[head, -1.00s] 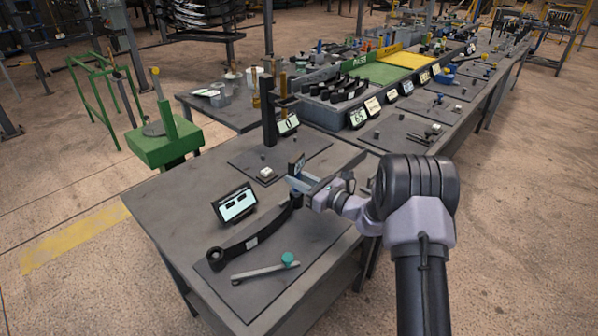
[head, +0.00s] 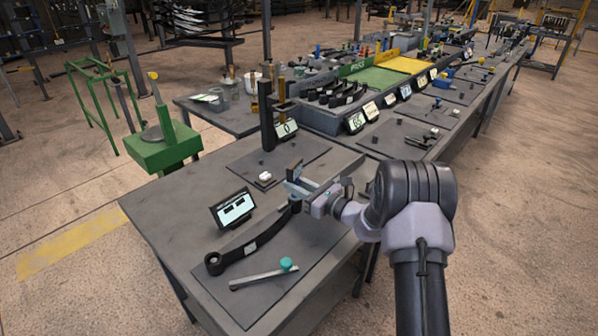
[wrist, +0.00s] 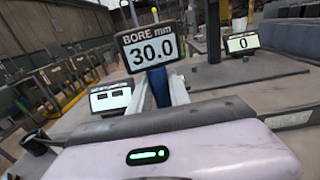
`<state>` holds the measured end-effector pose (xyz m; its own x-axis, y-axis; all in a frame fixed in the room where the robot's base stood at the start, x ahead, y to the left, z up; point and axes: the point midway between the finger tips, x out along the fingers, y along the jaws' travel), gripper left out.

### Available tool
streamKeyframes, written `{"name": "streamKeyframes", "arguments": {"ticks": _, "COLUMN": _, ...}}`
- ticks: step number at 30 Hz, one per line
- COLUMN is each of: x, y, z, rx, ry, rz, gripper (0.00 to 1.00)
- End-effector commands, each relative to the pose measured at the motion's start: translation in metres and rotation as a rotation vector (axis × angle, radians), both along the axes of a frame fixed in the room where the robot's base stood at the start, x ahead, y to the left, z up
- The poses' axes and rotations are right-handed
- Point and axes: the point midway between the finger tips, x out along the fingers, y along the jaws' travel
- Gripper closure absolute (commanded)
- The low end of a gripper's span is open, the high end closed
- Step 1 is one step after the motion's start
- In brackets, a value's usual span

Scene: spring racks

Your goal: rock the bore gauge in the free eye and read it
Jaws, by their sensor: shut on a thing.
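A black leaf spring (head: 254,243) lies on a dark mat. Its near-left eye (head: 214,263) is uncovered. Its other eye (head: 296,205) is at my gripper (head: 300,187). My gripper is shut on the bore gauge, whose dark display head (head: 294,169) stands above the fingers. The gauge's lower end is at that eye; how deep it sits is hidden. In the wrist view the gauge display (wrist: 151,47) reads BORE mm 30.0 and looks slightly tilted.
A tablet-like display (head: 232,209) stands beside the spring. A bar with a teal knob (head: 286,264) lies in front. A black post stand (head: 267,115) with a readout of 0 (head: 286,129) stands behind. A green stand (head: 163,146) is left of the table.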

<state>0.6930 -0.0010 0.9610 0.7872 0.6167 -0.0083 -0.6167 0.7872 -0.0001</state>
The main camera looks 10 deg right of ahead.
Motion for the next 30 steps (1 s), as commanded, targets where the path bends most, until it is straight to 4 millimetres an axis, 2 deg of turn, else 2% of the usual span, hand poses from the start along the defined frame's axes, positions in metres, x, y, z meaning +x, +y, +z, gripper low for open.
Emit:
{"name": "streamKeyframes", "arguments": {"ticks": 16, "x": 0.0001, "y": 0.0, "z": -0.0055, "rx": 0.001, "ry": -0.001, "rz": 0.0, "gripper": 1.0}}
{"name": "streamKeyframes", "arguments": {"ticks": 17, "x": 0.0001, "y": 0.0, "z": -0.0052, "rx": 0.001, "ry": -0.001, "rz": 0.0, "gripper": 0.71}}
{"name": "streamKeyframes", "arguments": {"ticks": 20, "x": 0.0001, "y": 0.0, "z": -0.0051, "rx": 0.0, "ry": 0.0, "rz": 0.0, "gripper": 0.52}}
{"name": "streamKeyframes", "arguments": {"ticks": 27, "x": -0.0001, "y": 0.0, "z": -0.0056, "rx": -0.001, "ry": 0.001, "rz": 0.0, "gripper": 0.5}}
{"name": "streamKeyframes", "arguments": {"ticks": 30, "x": -0.0001, "y": 0.0, "z": -0.0056, "rx": 0.0, "ry": 0.0, "rz": 0.0, "gripper": 0.3}}
